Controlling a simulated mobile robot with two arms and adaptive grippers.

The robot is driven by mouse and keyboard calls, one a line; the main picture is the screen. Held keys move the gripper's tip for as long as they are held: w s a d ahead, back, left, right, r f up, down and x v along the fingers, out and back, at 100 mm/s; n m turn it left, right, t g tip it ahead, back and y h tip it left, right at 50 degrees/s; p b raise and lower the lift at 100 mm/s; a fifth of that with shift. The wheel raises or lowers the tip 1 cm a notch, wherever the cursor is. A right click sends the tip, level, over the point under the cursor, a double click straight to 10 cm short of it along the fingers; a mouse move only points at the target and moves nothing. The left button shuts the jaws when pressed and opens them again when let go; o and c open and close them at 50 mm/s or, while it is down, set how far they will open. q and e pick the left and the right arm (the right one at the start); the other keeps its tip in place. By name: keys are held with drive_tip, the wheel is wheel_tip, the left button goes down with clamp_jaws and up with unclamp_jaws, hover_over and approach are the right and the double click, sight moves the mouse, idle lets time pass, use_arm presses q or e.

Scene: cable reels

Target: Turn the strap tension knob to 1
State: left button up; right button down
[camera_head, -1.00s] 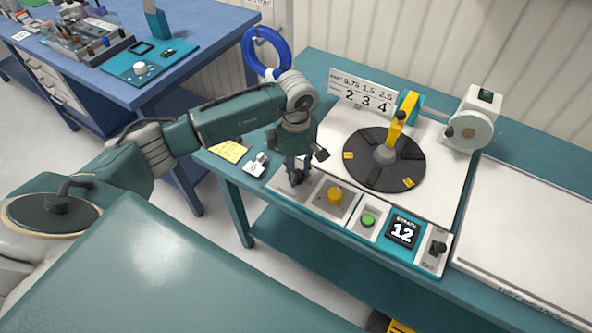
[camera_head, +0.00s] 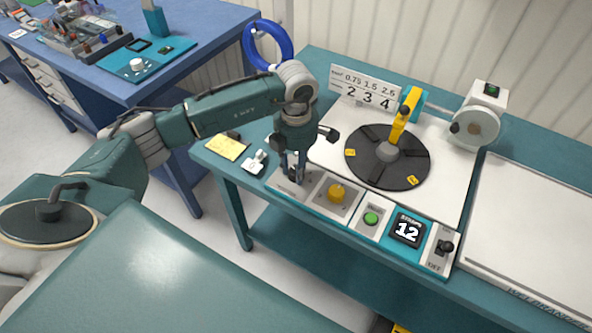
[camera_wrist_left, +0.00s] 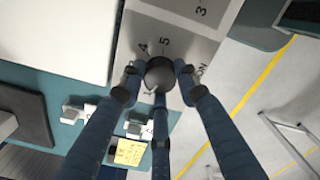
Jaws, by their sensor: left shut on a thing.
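The black strap tension knob (camera_wrist_left: 160,73) sits on the grey panel among printed numbers in the left wrist view; a 4 and a 5 can be read beside it. My left gripper (camera_wrist_left: 158,80) points down over it, its three fingers shut around the knob. Where the knob's mark points cannot be told. In the head view my left gripper (camera_head: 293,176) stands at the left end of the control strip (camera_head: 316,205), its fingers largely hiding the knob. My right gripper is not in view.
Behind stands a black turntable (camera_head: 365,172) with a yellow arm (camera_head: 402,118). A yellow note (camera_head: 228,147) lies left.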

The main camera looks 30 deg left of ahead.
use_arm(q)
drive_tip(key=shift+n, duration=1)
drive_tip(key=o, duration=1.2)
drive_tip(key=shift+c, duration=0.2)
drive_tip(key=shift+r, duration=0.1)
wheel_tip(320, 180, up, 12)
